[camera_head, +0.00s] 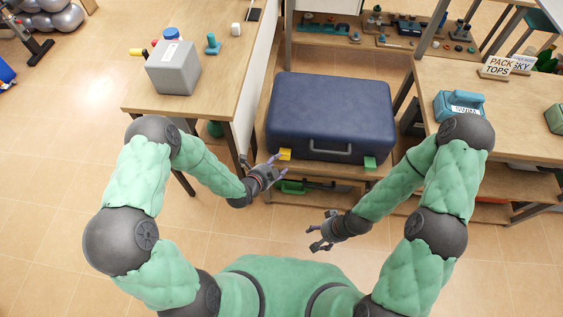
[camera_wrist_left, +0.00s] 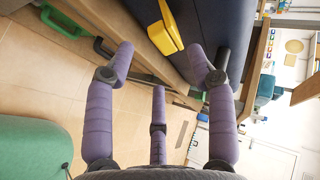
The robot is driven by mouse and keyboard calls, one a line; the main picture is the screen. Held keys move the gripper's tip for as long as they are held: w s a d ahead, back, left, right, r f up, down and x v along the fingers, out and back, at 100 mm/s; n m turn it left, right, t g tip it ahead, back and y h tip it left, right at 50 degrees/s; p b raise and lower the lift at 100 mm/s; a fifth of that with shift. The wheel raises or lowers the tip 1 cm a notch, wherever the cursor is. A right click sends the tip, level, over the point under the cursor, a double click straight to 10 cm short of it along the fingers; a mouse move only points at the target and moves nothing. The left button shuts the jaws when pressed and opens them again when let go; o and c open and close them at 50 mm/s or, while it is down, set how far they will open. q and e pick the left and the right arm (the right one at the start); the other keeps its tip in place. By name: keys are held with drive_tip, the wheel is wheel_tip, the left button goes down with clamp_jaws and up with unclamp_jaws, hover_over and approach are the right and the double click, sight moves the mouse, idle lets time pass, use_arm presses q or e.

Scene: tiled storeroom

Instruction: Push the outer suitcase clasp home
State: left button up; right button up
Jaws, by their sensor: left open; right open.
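A closed dark blue suitcase (camera_head: 330,108) lies flat on a wooden shelf, its handle facing me. A yellow clasp (camera_head: 285,154) is at the left of its front side and a green clasp (camera_head: 370,162) at the right. My left gripper (camera_head: 277,166) is open just below and left of the yellow clasp. In the left wrist view its purple fingers (camera_wrist_left: 165,72) are spread and empty, with the yellow clasp (camera_wrist_left: 166,35) beyond them, apart from them. I cannot tell how far either clasp is closed. My right gripper (camera_head: 316,239) is open and empty, low in front of the shelf.
A wooden table (camera_head: 215,95) on the left holds a grey container (camera_head: 173,70). A bench (camera_head: 510,115) on the right holds a blue case (camera_head: 459,104) and signs. A green-handled object (camera_head: 292,187) lies below the suitcase. The tiled floor before the shelf is clear.

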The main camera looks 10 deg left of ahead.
sight(284, 159)
use_arm(q)
drive_tip(key=shift+b+x, duration=0.7)
drive_tip(key=shift+x, duration=1.65)
drive_tip(key=c, duration=1)
